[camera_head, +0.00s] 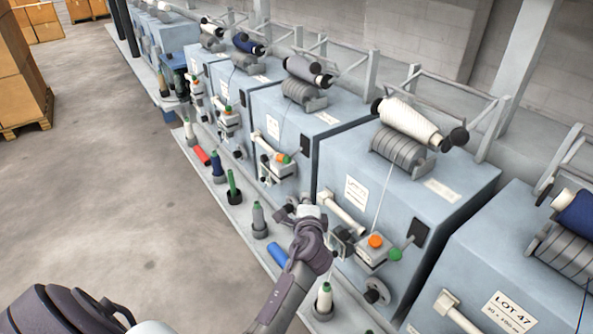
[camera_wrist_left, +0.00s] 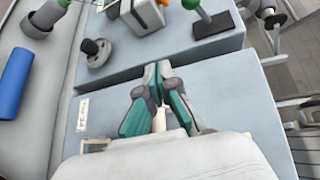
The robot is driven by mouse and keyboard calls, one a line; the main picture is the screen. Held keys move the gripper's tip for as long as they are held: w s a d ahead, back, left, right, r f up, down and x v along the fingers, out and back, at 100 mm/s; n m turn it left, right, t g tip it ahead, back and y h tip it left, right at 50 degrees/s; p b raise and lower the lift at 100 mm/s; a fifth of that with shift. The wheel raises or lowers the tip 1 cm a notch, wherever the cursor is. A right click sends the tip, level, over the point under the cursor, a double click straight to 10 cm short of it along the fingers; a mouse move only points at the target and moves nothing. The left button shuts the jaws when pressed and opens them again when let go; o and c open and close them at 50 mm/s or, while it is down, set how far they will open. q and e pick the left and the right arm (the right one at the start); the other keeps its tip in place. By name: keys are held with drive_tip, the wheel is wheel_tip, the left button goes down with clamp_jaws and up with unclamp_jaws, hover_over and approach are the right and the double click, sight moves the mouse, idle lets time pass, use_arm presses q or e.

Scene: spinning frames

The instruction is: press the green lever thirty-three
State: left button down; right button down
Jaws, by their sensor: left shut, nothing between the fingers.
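A row of blue-grey spinning machines carries small control boxes with levers. In the head view a green ball lever (camera_head: 395,254) sticks out beside the orange knob (camera_head: 376,241) on the second-nearest machine. In the left wrist view a green ball (camera_wrist_left: 190,3) shows at the top edge, cut off. The machine's white label (camera_head: 355,191) is too blurred for me to read its number. My left gripper (camera_head: 287,211) is shut and empty, to the left of that control box and apart from the green lever. In the wrist view its fingers (camera_wrist_left: 157,72) meet over a blue-grey panel. My right gripper is not in view.
The nearest machine at the right bears a LOT 47 label (camera_head: 509,312). A blue tube (camera_head: 278,256) lies on the ledge, with several bobbins along it, one green-topped (camera_head: 324,298). Stacked boxes (camera_head: 22,75) stand at the left. The concrete floor (camera_head: 100,190) is open.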

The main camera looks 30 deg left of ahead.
use_arm(q)
drive_tip(key=y, duration=0.2)
approach(287, 159)
drive_tip(key=w+d+f, duration=0.1)
drive_tip(key=d, duration=0.1)
drive_tip(key=shift+f, duration=0.1)
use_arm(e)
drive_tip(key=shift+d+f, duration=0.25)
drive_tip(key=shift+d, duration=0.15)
use_arm(q)
drive_tip(key=shift+w, duration=0.1)
drive_tip(key=r+x, duration=0.1)
drive_tip(key=x, duration=0.9)
drive_tip(key=shift+d+f, duration=0.15)
drive_tip(key=shift+f, duration=0.35)
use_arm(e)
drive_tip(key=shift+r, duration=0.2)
use_arm(q)
drive_tip(key=shift+w, duration=0.1)
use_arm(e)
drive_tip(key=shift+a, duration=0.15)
